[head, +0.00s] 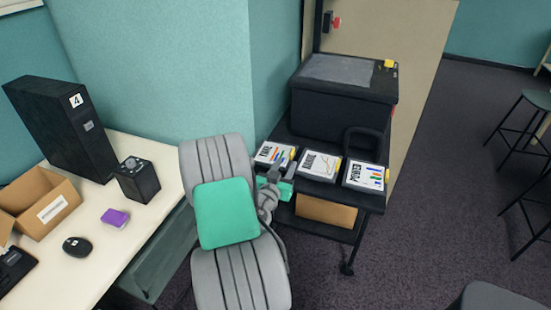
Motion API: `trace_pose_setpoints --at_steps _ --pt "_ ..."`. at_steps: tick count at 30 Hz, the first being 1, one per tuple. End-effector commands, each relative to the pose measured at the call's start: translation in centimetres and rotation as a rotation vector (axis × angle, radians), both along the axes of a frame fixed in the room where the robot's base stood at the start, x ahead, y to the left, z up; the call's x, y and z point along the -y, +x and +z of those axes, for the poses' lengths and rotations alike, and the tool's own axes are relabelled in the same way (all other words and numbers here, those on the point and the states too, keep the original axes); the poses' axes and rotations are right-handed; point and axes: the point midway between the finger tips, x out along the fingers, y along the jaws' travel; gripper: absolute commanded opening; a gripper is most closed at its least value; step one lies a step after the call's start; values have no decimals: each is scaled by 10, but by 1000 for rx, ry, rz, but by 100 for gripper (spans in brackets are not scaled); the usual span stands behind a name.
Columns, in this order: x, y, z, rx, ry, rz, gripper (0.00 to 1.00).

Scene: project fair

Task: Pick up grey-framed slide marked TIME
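Three framed slides lie in a row on the black cart at centre right. The left slide (268,152) has a short word that may be TIME, but its lettering is too small to be sure. The middle slide (320,165) shows a line drawing, and the right slide (364,175) seems to read POWER. Their frame colours are hard to tell apart. My gripper (284,177) is at the near edge of the cart, by the left and middle slides. My arm hides much of it, and its fingers are not clear. I cannot see whether it touches a slide.
A large black box (345,115) with a grey top stands behind the slides on the cart (372,203). A cardboard box (326,212) is on its lower shelf. The white desk (125,225) at left holds several objects. Stools (535,99) stand at far right; the floor between is clear.

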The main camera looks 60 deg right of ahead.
Motion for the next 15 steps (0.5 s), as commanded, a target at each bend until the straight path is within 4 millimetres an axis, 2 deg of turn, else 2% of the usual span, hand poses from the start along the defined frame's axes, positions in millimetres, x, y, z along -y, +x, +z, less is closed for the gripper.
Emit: trace_pose_setpoints --at_steps 11,15 --pt "54 6 9 2 -6 3 36" --pt "72 10 4 2 -5 4 36"
